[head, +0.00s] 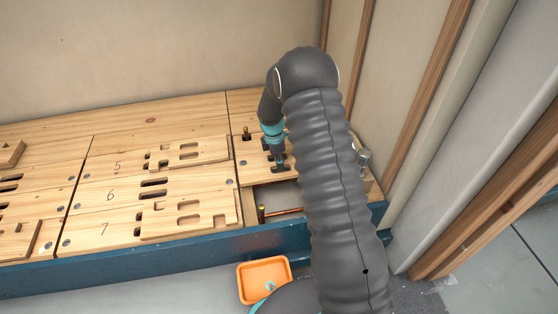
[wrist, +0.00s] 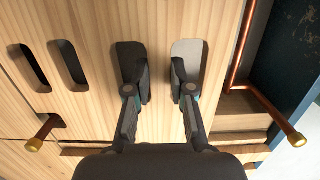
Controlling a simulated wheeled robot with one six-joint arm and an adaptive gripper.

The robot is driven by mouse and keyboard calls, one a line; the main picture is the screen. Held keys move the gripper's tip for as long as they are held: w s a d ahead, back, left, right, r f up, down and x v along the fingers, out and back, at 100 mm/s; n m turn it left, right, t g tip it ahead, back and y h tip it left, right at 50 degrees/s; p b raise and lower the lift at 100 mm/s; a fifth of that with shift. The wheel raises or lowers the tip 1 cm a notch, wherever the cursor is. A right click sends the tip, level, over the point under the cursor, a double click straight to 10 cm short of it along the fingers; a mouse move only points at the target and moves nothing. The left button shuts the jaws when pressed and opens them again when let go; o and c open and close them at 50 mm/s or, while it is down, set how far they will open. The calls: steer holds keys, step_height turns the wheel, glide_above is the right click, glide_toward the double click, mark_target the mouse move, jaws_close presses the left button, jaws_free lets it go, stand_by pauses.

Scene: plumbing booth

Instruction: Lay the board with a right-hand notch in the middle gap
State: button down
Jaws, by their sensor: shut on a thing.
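My gripper (wrist: 160,88) reaches into two oblong slots of a pale wooden board (wrist: 208,20), one finger in each. It is shut on the strip of wood between them. In the head view my gripper (head: 278,167) is over the right-hand panel, just behind a rectangular opening (head: 275,197). The held board (head: 250,160) is partly hidden there by my arm. I cannot make out its notch or whether it lies flush. A copper pipe with a brass end (head: 262,212) shows in the opening.
Two slotted boards, an upper (head: 214,153) and a lower (head: 191,232), lie by numbers 5 and 7 on the middle panel. An orange tray (head: 246,291) sits below the blue front edge (head: 180,250). In the wrist view a bent copper pipe (wrist: 236,70) runs close beside the board.

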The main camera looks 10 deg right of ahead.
steer(key=shift+f+b, duration=0.55)
steer(key=shift+f, duration=0.55)
steer(key=shift+f, duration=0.15)
steer(key=c, duration=0.9)
jaws_free()
step_height(320, 180, up, 12)
steer(key=a, duration=0.2)
step_height(320, 180, up, 7)
steer(key=p, duration=0.5)
glide_above(275, 163)
steer(key=shift+s+f, duration=0.1)
